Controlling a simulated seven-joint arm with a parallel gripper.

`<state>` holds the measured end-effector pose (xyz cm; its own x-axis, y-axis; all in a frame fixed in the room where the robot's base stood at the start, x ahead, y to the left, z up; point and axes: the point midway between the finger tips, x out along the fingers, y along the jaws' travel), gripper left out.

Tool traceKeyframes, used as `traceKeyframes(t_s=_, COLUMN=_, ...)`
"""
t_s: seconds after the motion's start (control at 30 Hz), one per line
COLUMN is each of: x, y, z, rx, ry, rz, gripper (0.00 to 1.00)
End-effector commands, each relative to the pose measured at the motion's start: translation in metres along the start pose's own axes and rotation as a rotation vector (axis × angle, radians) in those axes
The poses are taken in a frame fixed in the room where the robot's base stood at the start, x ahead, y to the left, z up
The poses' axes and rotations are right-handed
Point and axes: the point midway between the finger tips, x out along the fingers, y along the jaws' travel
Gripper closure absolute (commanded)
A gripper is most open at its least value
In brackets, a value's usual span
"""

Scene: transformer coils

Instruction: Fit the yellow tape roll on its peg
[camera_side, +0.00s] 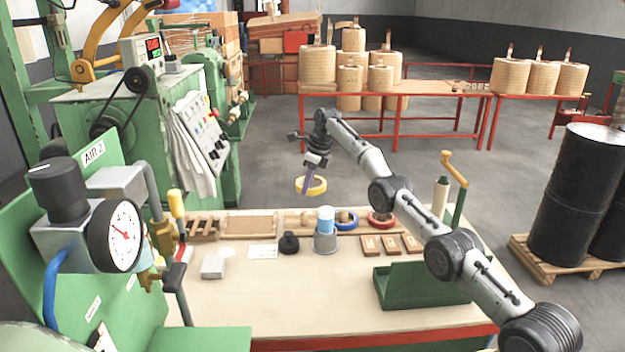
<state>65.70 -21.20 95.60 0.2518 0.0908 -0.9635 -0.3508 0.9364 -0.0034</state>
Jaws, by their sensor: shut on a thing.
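My gripper (307,184) is shut on the yellow tape roll (318,188). The fingers reach down at the ring, which hangs roughly level in the air above the back edge of the workbench. A blue tape roll (352,225) and a red tape roll (380,224) sit along the back of the bench, to the right and below. A wooden holder piece (298,217) lies on the bench below the yellow roll. The yellow roll's peg is too small to make out clearly from here.
A grey cup with a blue-white roll (326,222) and a black pot (288,243) stand in front of the holder. Small wooden blocks (388,244) and a green tray (420,288) are at the right. The bench's front middle (290,305) is clear. A gauge panel fills the left foreground.

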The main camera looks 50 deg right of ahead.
Motion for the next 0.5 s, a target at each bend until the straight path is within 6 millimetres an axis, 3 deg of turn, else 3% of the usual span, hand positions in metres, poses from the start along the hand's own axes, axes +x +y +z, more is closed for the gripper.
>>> traceKeyframes(t_s=0.5, x=0.019, y=0.007, z=0.005, rx=-0.015, ry=0.002, rz=0.008, gripper=1.0)
